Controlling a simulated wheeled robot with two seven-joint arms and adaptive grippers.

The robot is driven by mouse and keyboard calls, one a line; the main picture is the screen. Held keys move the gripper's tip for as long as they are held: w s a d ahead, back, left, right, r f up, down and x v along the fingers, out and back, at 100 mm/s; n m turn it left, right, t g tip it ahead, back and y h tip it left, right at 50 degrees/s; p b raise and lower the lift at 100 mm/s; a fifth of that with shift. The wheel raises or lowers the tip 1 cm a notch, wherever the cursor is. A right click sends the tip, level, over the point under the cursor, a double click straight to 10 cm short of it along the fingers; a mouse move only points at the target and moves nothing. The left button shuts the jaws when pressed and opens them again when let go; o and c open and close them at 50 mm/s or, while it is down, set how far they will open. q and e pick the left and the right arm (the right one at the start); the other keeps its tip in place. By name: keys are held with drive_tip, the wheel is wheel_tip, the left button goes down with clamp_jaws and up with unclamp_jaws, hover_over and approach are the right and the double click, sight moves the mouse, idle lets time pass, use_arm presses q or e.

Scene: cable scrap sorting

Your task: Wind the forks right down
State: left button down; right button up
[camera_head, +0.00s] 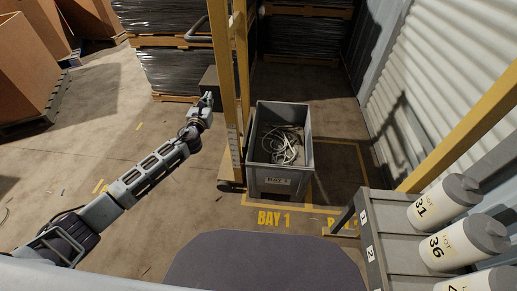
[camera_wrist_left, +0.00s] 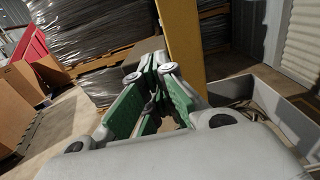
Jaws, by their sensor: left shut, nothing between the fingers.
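A yellow lifter mast (camera_head: 237,85) stands beside a grey bin (camera_head: 282,182) at BAY 1; it also shows in the left wrist view (camera_wrist_left: 183,45). A dark box (camera_head: 211,77) sits on the mast's left side, and a grey curved handle (camera_head: 197,32) sticks out higher up. The forks cannot be made out. My left gripper (camera_head: 208,97) is just below and in front of the dark box, left of the mast. In the left wrist view its green-padded fingers (camera_wrist_left: 152,75) are shut with nothing between them. My right gripper is out of view.
The bin holds tangled pale cable (camera_head: 282,145). Wrapped pallet stacks (camera_head: 180,72) stand behind, and cardboard boxes (camera_head: 25,75) at far left. A grey rack (camera_head: 385,240) with white lot-numbered cylinders (camera_head: 440,203) is at right. Floor left of the mast is mostly clear.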

use_arm(q)
drive_tip(key=s+p, duration=0.1)
drive_tip(key=s, duration=0.5)
drive_tip(key=shift+s+p, duration=0.15)
drive_tip(key=shift+p, duration=0.25)
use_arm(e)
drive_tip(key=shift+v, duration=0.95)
use_arm(q)
drive_tip(key=shift+a, duration=0.1)
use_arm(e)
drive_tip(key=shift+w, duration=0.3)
